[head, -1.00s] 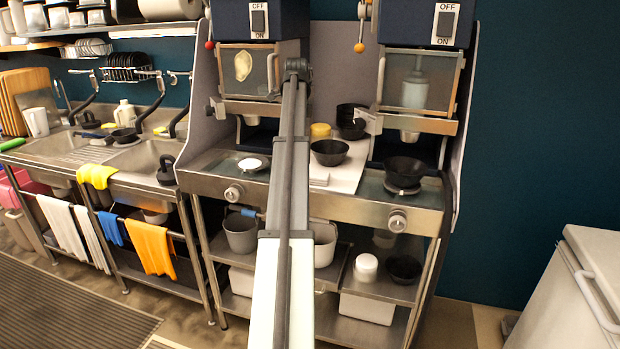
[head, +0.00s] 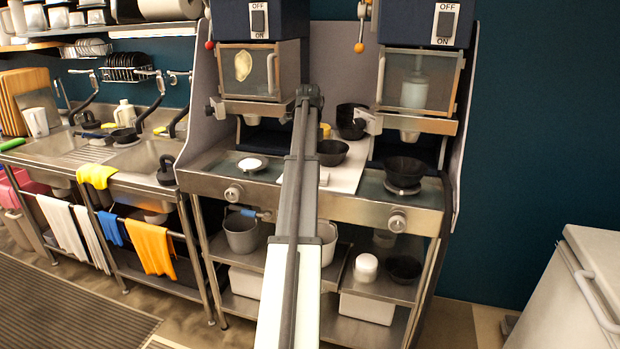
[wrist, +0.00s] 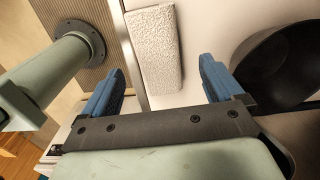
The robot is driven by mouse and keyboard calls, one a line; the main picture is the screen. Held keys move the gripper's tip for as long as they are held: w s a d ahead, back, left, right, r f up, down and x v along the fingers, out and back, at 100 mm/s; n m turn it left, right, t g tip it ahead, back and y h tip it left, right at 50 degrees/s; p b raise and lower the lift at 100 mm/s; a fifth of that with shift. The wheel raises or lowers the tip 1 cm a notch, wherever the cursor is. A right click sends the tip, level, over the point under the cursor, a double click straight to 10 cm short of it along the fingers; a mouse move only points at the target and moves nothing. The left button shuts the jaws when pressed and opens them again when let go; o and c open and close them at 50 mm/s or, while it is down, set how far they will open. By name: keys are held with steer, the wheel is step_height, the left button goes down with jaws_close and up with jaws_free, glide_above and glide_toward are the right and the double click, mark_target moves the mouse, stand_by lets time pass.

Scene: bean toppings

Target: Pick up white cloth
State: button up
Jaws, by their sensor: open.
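A white, bumpy-textured folded cloth (wrist: 155,48) lies on a pale surface in the wrist view, near the edge of the worktop. My gripper (wrist: 162,72) has its two blue fingers spread wide. The cloth shows in the gap between the fingertips and beyond them, with nothing held. In the head view a small part of a white item, likely this cloth (head: 323,178), shows at the front of the white board, beside my arm. My arm hides the rest of it, and my gripper cannot be made out there.
A black bowl (wrist: 285,65) stands right beside the right finger; it also shows in the head view (head: 332,153). Another black bowl (head: 404,171) sits under the right dispenser. A white lid-like disc (head: 252,164) lies left. White towels (head: 63,225) hang below the sink.

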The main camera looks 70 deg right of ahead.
steer(key=shift+s+a+f, duration=0.1)
steer(key=shift+s+f, duration=0.05)
steer(key=shift+f, duration=1.15)
steer(key=shift+s+f, duration=0.15)
steer(key=shift+f, duration=1.15)
steer(key=shift+c, duration=0.2)
steer(key=c, duration=1.1)
step_height(320, 180, up, 10)
